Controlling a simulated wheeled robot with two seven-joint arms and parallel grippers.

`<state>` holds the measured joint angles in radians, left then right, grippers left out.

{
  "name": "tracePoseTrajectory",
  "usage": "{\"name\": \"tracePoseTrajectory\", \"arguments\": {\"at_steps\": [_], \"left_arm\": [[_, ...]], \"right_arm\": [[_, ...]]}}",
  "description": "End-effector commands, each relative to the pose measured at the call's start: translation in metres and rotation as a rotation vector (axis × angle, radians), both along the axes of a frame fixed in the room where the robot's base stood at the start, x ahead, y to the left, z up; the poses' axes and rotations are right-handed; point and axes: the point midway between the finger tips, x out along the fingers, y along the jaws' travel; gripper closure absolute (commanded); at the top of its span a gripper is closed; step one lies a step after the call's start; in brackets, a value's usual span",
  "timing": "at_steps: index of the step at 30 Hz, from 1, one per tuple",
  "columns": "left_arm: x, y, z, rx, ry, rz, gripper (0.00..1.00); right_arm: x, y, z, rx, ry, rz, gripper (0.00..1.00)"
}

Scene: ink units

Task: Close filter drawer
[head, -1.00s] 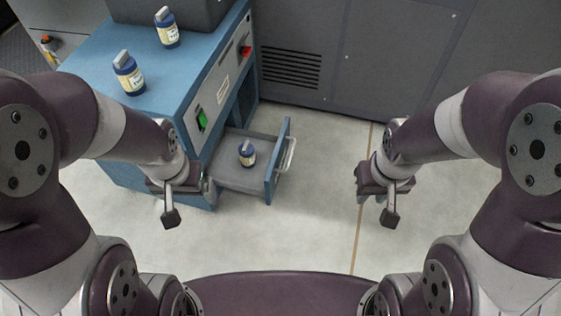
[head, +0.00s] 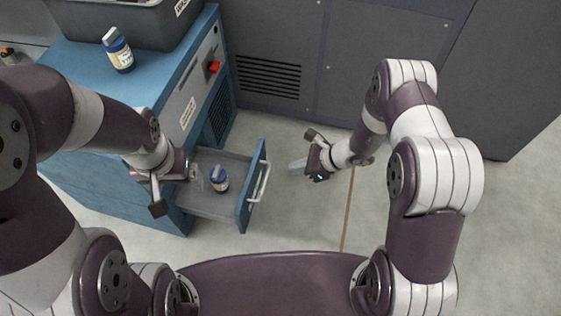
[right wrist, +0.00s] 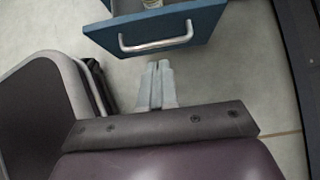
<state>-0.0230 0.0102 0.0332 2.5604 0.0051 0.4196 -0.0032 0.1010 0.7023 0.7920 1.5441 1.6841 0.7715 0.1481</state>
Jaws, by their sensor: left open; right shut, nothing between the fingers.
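The filter drawer (head: 214,206) stands pulled out of the blue cabinet (head: 170,110), with its blue front panel (head: 252,190) and silver handle (head: 262,181) facing right. A blue-and-white bottle (head: 220,179) stands inside it. My right gripper (head: 297,165) is shut and empty, to the right of the handle and apart from it. In the right wrist view its closed fingertips (right wrist: 160,66) point at the handle (right wrist: 156,42), with a gap between. My left gripper (head: 190,172) is by the drawer's left side near the cabinet; its fingers are partly hard to make out.
Another bottle (head: 118,50) and a grey bin (head: 130,22) stand on the cabinet top. A red knob (head: 214,67) is on the cabinet face. A grey panelled wall unit (head: 330,60) stands behind. The floor right of the drawer is clear.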

Motion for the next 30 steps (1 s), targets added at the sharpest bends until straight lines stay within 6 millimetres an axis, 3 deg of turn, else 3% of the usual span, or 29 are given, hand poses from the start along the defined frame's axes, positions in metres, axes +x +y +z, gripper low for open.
{"name": "tracePoseTrajectory", "arguments": {"at_steps": [13,21,30], "left_arm": [[0.000,0.000,-0.050,0.000,0.000,0.000,0.15],[0.000,0.000,-0.061,0.000,0.000,0.000,0.15],[0.000,0.000,-0.061,0.000,0.000,0.000,0.15]], "right_arm": [[0.019,0.063,-0.072,-0.004,-0.001,0.008,1.00],[0.031,0.095,-0.066,-0.004,-0.001,0.006,1.00],[0.032,0.099,-0.064,-0.004,-0.001,0.005,1.00]]}}
